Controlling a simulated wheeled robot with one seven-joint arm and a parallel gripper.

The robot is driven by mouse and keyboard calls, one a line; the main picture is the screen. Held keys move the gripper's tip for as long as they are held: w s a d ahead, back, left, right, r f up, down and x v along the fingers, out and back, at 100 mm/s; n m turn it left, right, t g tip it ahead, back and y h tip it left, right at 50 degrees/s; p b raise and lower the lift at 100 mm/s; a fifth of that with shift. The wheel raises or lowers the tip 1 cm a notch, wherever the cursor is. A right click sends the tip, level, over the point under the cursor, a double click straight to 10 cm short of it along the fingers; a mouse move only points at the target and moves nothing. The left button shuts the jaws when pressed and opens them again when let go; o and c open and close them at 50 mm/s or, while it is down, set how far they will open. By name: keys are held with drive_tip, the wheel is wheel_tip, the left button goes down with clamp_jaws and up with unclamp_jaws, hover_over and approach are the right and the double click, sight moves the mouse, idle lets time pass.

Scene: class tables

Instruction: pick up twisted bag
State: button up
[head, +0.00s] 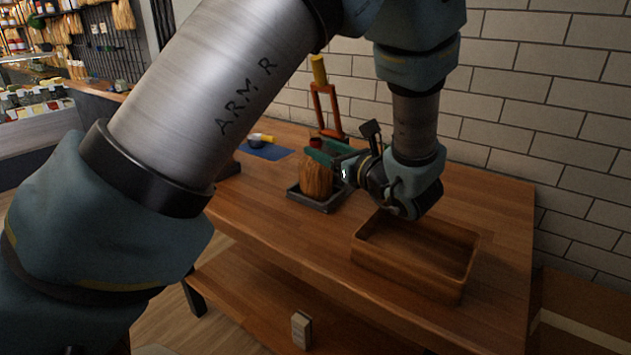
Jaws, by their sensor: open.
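A brown, ridged, bag-like object (317,178), which looks like the twisted bag, stands upright on a small dark tray (318,201) on the wooden table. A dark red piece (316,143) shows at its top. My gripper (322,152) points left, with its teal fingers at the height of the bag's top. The gripper is open. In this view the fingers overlap the upper bag, and I cannot tell whether they touch it. The gripper hides part of the bag's upper right side.
An empty wooden tray (408,282) sits at the table's right, below my wrist. An orange stand with a yellow top (319,72) is behind the bag. A blue mat (267,151) with a small bowl lies left. A brick wall (560,110) bounds the back.

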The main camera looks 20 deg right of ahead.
sight(319, 138)
drive_tip(key=shift+d+r+m+t+h, duration=0.15)
drive_tip(key=shift+d+m+h, duration=0.15)
drive_tip(key=shift+d, duration=0.2)
drive_tip(key=shift+d+r+m+t+h, duration=0.1)
drive_tip(key=shift+d+m+t+h, duration=0.15)
drive_tip(key=shift+d, duration=0.2)
drive_tip(key=w, duration=0.1)
drive_tip(key=w+p, duration=0.1)
drive_tip(key=w, duration=0.1)
drive_tip(key=w+p, duration=0.1)
drive_tip(key=shift+w+a, duration=0.3)
drive_tip(key=shift+w, duration=0.05)
drive_tip(key=w+p, duration=0.1)
drive_tip(key=w, duration=0.2)
drive_tip(key=w+p, duration=0.1)
drive_tip(key=shift+w+a+f+p, duration=0.15)
drive_tip(key=shift+a+p, duration=0.15)
drive_tip(key=shift+a, duration=0.05)
drive_tip(key=shift+w+f, duration=0.15)
drive_tip(key=shift+w, duration=0.2)
clamp_jaws()
